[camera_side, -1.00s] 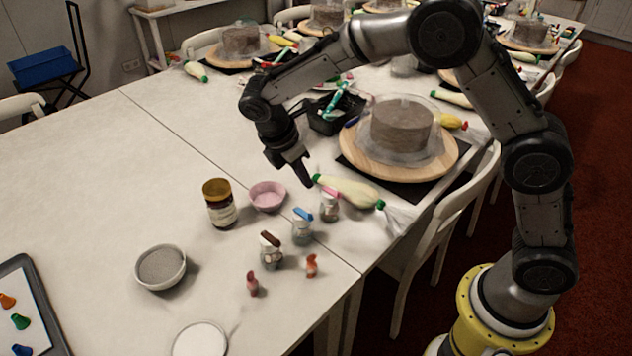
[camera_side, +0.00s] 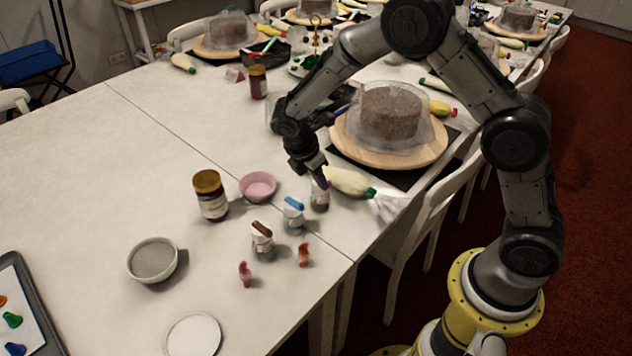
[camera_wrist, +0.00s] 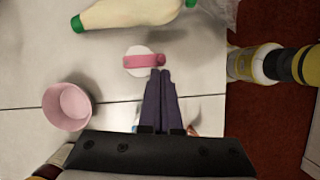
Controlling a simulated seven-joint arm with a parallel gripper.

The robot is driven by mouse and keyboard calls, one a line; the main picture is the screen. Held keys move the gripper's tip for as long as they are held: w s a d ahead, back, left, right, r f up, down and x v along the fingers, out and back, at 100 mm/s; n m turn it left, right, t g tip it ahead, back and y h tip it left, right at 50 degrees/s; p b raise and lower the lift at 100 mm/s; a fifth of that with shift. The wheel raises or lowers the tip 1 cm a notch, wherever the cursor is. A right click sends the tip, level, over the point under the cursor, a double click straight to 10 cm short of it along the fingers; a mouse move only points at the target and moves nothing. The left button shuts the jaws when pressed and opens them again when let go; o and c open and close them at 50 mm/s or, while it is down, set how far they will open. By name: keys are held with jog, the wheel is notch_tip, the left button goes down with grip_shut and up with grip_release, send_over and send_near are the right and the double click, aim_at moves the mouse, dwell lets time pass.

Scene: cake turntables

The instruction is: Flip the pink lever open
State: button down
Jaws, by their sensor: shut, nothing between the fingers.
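The pink lever (camera_wrist: 145,61) lies flat across a round white lid (camera_wrist: 134,53) in the wrist view, its free end to the right. Its jar (camera_side: 319,198) shows in the side view, where my gripper hides the lever. My gripper (camera_wrist: 161,72) is shut and empty. Its fingertips are just below the free end of the lever in the wrist view; I cannot tell whether they touch. In the side view my gripper (camera_side: 321,184) is right at the jar's top.
A blue-levered jar (camera_side: 293,212) and a brown-levered jar (camera_side: 262,238) stand close by. A pink bowl (camera_side: 258,187), a brown jar (camera_side: 210,195) and a piping bag (camera_side: 350,182) surround the spot. A cake on a turntable (camera_side: 344,144) stands behind.

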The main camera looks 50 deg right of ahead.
jog(key=shift+s+d+n+t, duration=0.25)
jog(key=shift+d+n+t, duration=0.1)
jog(key=shift+n, duration=0.65)
jog(key=shift+s+d+n+t, duration=0.15)
jog(key=shift+d+n+t, duration=0.15)
jog(key=shift+n, duration=0.5)
jog(key=d+n+t+y, duration=0.1)
jog(key=n, duration=0.2)
jog(key=w+d+n+t, duration=0.1)
jog(key=d+n, duration=0.1)
jog(key=n, duration=0.2)
jog(key=d+n+t+y, duration=0.1)
jog(key=d+n, duration=0.1)
jog(key=n, duration=0.2)
jog(key=shift+w+d+y, duration=0.15)
jog(key=shift+w+y, duration=0.15)
jog(key=shift+w+a, duration=0.45)
jog(key=shift+a, duration=0.25)
